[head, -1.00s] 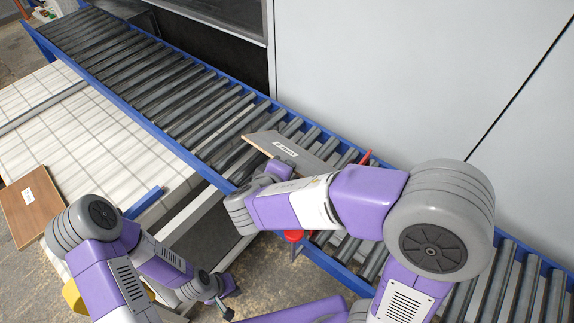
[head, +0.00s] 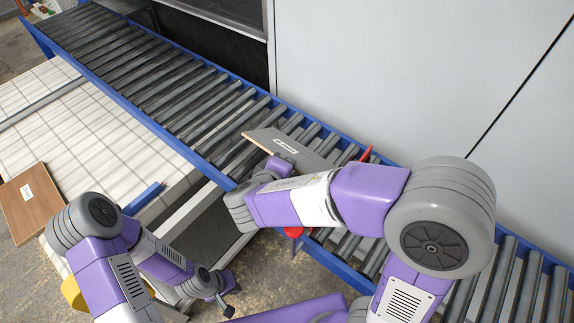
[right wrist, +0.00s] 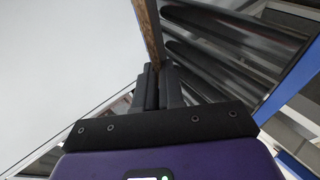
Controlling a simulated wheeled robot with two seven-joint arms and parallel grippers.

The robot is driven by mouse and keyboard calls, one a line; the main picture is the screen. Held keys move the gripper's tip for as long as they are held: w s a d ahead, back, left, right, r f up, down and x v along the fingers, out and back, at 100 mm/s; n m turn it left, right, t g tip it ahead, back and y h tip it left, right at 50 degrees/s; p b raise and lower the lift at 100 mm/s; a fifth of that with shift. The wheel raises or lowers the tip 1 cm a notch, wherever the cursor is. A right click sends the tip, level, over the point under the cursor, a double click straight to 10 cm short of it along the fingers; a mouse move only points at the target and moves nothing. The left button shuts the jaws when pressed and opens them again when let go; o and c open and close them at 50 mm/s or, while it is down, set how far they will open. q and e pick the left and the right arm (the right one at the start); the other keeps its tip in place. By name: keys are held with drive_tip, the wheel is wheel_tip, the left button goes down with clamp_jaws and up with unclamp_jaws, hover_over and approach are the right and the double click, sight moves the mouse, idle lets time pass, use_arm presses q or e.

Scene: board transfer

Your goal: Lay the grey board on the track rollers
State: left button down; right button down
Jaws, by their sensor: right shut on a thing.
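The grey board (head: 300,152), with a white label and a thin brown edge, is over the track rollers (head: 185,97) in the head view. It lies across several rollers, and I cannot tell whether it rests fully on them. My right gripper (right wrist: 158,82) is shut on the board at its near side; my right arm hides part of the board in the head view. My left gripper (head: 232,301) is open and empty, low over the floor, away from the board.
A blue rail (head: 160,130) edges the track. Red parts (head: 366,154) stand at the rail near the board. A white tiled table (head: 75,130) is at left, with a brown board (head: 30,203) at its near side. A grey cabinet wall (head: 400,70) stands behind the track.

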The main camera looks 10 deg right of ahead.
drive_tip(key=c, duration=1.2)
unclamp_jaws()
drive_tip(key=shift+o, duration=0.4)
drive_tip(key=shift+r+g+y+p, duration=0.3)
drive_tip(key=shift+g+p, duration=0.2)
drive_tip(key=shift+p, duration=0.65)
drive_tip(key=g+y+p, duration=0.1)
drive_tip(key=p, duration=0.1)
drive_tip(key=g+p, duration=0.1)
drive_tip(key=p, duration=0.1)
drive_tip(key=g+y+p, duration=0.1)
drive_tip(key=p, duration=0.2)
drive_tip(key=shift+s+a+g+y, duration=0.2)
drive_tip(key=shift+s+g+y, duration=0.05)
drive_tip(key=shift+g+y, duration=0.05)
